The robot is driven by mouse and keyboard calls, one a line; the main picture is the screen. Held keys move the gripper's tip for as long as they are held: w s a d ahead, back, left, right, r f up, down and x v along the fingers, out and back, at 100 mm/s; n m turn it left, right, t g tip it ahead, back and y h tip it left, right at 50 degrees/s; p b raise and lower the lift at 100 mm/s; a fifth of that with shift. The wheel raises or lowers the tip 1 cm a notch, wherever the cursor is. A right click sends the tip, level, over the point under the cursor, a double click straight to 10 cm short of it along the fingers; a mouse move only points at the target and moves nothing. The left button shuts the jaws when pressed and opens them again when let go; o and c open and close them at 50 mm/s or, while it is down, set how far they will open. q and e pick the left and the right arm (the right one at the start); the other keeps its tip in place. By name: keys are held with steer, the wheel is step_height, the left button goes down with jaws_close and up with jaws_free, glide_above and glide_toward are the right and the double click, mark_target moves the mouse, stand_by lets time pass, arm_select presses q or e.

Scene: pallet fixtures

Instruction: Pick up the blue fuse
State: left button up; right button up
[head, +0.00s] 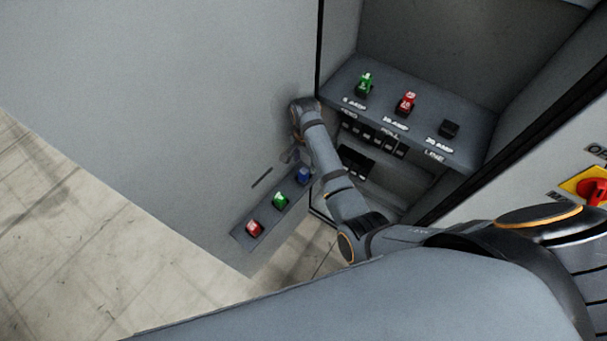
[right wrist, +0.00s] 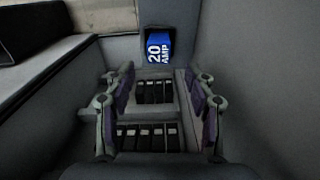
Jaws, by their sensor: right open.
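The blue fuse (head: 303,174) sits at the upper right end of a small shelf on the open cabinet door in the head view. In the right wrist view the blue fuse (right wrist: 158,47), marked "20 AMP", is upright ahead, beyond the fingertips and roughly centred between them. My right gripper (head: 290,156) is close beside the fuse in the head view, partly hidden by its own wrist. In the right wrist view my right gripper (right wrist: 160,82) has its fingers wide apart with nothing between them. My left gripper is not in view.
A green fuse (head: 280,200) and a red fuse (head: 254,228) share the door shelf (head: 240,236). Inside the cabinet, a panel (head: 381,88) holds a green fuse (head: 365,85), a red fuse (head: 406,102) and a black socket (head: 448,129). A red rotary switch (head: 592,190) is at right.

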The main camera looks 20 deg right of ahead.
mark_target(305, 170)
steer(key=shift+f, duration=0.2)
steer(key=f, duration=0.1)
steer(key=f+p, duration=0.1)
steer(key=f, duration=0.2)
steer(key=shift+s+a+p, duration=0.15)
steer(key=shift+s+p, duration=0.1)
steer(key=shift+p, duration=0.05)
steer(key=shift+f, duration=0.4)
jaws_close()
